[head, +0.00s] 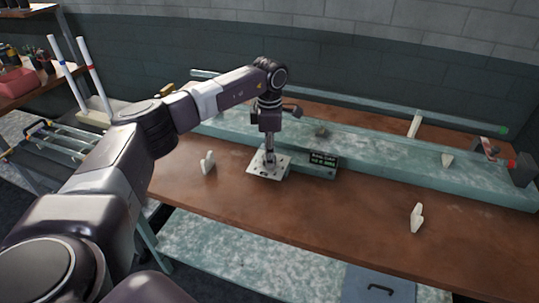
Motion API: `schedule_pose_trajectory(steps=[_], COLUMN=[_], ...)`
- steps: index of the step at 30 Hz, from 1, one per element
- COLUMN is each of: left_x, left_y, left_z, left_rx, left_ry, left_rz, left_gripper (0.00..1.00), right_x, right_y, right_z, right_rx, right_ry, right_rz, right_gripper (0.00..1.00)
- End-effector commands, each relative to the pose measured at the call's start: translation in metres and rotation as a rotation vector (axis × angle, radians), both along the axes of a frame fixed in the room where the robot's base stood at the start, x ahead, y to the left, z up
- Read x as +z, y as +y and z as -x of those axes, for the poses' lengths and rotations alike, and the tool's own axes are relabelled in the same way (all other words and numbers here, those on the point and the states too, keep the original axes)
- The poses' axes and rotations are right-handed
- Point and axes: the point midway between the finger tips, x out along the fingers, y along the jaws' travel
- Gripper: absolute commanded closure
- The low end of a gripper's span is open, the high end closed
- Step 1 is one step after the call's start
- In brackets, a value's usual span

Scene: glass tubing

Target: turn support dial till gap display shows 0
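My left gripper (269,158) points straight down over a pale metal plate (256,171) at the foot of the teal bench rail. Its fingers come down onto the middle of the plate. The support dial does not show clearly; the gripper may be covering it. Whether the fingers are closed on anything is too small to tell. The small dark gap display (323,160) stands just right of the plate. It has two lines of pale text; the lower line seems to start with a plus sign, but the digits are not clearly legible. My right gripper is out of view.
A long glass tube (350,103) runs along the back. A red-tipped fixture (510,164) is at the far right. The bench front is mostly clear.

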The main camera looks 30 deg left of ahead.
Motion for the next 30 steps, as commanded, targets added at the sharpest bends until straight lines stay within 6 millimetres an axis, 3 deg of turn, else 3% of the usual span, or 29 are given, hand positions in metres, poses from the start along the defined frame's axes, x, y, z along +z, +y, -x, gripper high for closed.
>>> schedule_pose_trajectory(steps=[4,14,17,30], left_x=[0.001,0.004,0.016,0.102], left_y=[0.000,0.000,0.000,0.000], left_z=[0.000,0.000,-0.001,-0.001], left_rx=[0.002,0.001,0.001,0.001], left_ry=[-0.001,-0.001,-0.004,-0.003], left_rz=[0.000,0.001,0.001,0.001], left_gripper=[0.53,0.53,0.53,0.53], right_x=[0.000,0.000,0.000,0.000], right_y=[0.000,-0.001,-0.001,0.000], right_z=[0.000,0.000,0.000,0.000], right_rx=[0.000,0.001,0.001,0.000], right_ry=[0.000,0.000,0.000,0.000], right_rz=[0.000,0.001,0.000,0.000], right_gripper=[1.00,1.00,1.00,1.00])
